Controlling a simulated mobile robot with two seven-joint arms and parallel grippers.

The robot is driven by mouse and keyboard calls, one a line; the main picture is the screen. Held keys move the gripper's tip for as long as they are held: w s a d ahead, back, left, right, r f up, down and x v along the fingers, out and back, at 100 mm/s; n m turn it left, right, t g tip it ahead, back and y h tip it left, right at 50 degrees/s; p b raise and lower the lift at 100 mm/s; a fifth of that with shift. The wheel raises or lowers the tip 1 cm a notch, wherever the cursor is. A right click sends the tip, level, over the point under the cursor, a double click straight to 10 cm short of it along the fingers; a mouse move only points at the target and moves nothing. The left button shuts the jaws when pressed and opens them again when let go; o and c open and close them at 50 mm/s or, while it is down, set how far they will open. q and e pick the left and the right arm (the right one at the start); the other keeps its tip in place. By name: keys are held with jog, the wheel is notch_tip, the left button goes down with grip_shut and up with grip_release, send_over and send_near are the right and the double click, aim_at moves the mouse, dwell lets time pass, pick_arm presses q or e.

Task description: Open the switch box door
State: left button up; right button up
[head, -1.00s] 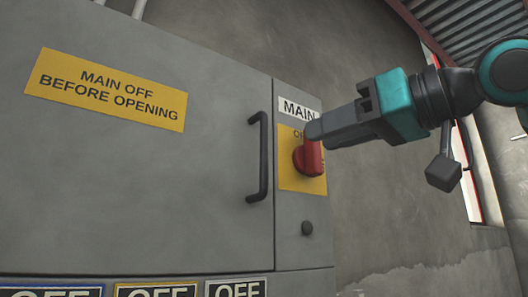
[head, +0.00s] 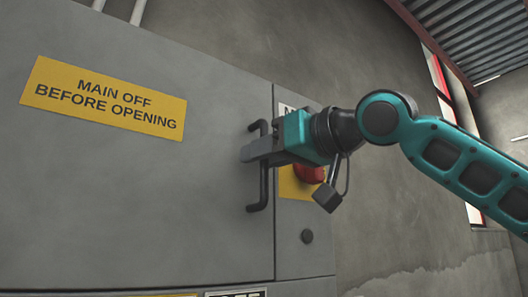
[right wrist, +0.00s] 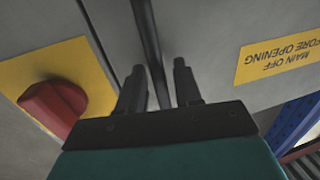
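The grey switch box door (head: 150,200) is shut, its edge flush with the side panel. Its black upright bar handle (head: 264,188) is near the door's right edge. My right gripper (head: 248,153) is at the handle, hiding its middle. In the right wrist view, its two fingers (right wrist: 159,75) stand apart on either side of the handle bar (right wrist: 147,35), with a gap at the right finger. The red main switch (head: 309,174) is partly behind my right wrist; it also shows in the right wrist view (right wrist: 52,106). My left gripper is not in view.
A yellow sign (head: 105,98) on the door reads "MAIN OFF BEFORE OPENING". A concrete wall (head: 390,220) stands behind the box at right.

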grip_shut()
dwell(0.3)
dwell(0.4)
